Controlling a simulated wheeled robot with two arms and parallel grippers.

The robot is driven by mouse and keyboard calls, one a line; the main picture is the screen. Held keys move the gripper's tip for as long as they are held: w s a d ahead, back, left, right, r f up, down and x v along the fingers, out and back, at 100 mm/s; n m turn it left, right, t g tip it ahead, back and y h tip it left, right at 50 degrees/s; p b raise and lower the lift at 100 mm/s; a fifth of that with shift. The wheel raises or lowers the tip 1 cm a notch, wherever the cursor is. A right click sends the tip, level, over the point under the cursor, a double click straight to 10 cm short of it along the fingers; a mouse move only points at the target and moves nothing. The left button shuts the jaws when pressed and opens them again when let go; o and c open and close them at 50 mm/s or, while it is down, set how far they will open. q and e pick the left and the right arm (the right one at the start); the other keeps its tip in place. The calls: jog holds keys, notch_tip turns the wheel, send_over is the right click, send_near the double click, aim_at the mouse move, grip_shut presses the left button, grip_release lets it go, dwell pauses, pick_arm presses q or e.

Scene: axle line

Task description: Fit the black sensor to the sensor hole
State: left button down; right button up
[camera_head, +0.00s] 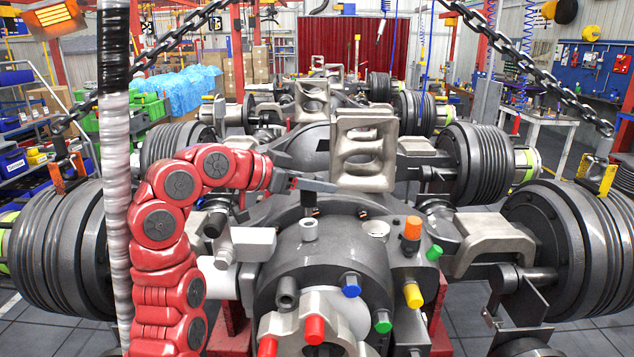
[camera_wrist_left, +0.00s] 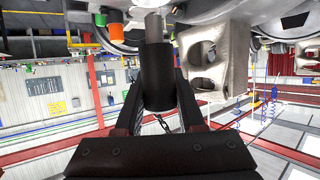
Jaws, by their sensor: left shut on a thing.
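The black sensor (camera_wrist_left: 157,75) shows in the left wrist view as a dark cylinder between the two fingers of my left gripper (camera_wrist_left: 160,95), which is shut on it. A narrower grey cylinder (camera_wrist_left: 153,27) continues from its far end; whether that is part of the sensor I cannot tell. In the head view my left gripper (camera_head: 312,186) is at the end of the red arm, above the grey axle housing (camera_head: 345,262). My right gripper is out of view.
Orange (camera_head: 412,228), green (camera_head: 434,252), yellow (camera_head: 413,294) and blue (camera_head: 351,284) capped fittings stick out of the housing. A pale metal bracket (camera_head: 364,150) rises just behind. Large ribbed drums (camera_head: 560,235) stand at both sides, and a chain (camera_head: 520,62) hangs at upper right.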

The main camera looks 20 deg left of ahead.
pick_arm(q)
jog(key=shift+f+b, duration=1.3)
jog(key=shift+f, duration=0.6)
jog(key=shift+r, duration=0.15)
jog(key=shift+r+p, duration=1.45)
jog(key=shift+r, duration=0.05)
jog(key=shift+p, duration=0.3)
dwell(0.7)
jog(key=shift+f+b, duration=1.05)
jog(key=shift+f, duration=0.65)
jog(key=shift+c, duration=2.2)
grip_release()
jog(key=shift+r, duration=0.15)
